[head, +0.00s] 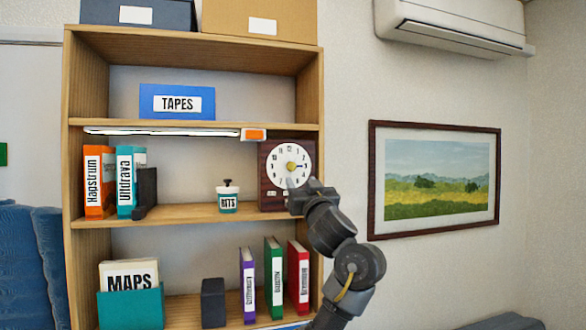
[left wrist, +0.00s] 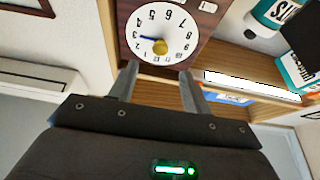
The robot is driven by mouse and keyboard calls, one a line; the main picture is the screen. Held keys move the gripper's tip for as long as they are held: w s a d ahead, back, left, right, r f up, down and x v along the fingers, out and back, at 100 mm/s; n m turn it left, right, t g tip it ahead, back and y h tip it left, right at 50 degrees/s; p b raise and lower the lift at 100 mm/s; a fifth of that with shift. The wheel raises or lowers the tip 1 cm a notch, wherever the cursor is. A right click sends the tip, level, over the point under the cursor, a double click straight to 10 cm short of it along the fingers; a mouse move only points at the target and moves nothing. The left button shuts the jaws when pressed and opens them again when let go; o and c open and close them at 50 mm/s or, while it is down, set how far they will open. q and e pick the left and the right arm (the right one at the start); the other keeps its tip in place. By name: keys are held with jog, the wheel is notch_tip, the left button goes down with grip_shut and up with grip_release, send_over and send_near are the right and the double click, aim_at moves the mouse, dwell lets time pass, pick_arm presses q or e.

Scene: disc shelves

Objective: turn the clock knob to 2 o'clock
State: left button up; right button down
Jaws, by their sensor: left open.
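The clock (head: 269,194) is a dark brown box with a white round dial, standing at the right end of the middle shelf. Its yellow knob (head: 291,166) sits at the dial's centre, and a dark blue hand points right, at about 3. In the left wrist view the dial (left wrist: 178,28) appears upside down, with the knob (left wrist: 160,46) near its lower middle. My left gripper (head: 301,184) is in front of the clock's lower right part. My right gripper is out of view.
A light bar (head: 160,131) with an orange end (head: 254,134) runs under the shelf above. Binders (head: 99,182) stand at the left. A framed picture (head: 436,212) hangs on the right wall.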

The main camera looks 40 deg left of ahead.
aim_at(292, 168)
pick_arm(q)
jog(key=p+x, duration=0.5)
jog(key=x, duration=0.4)
jog(key=shift+w+a, duration=0.1)
jog(key=shift+a, duration=0.1)
jog(key=shift+f, duration=0.1)
jog(key=c, duration=1)
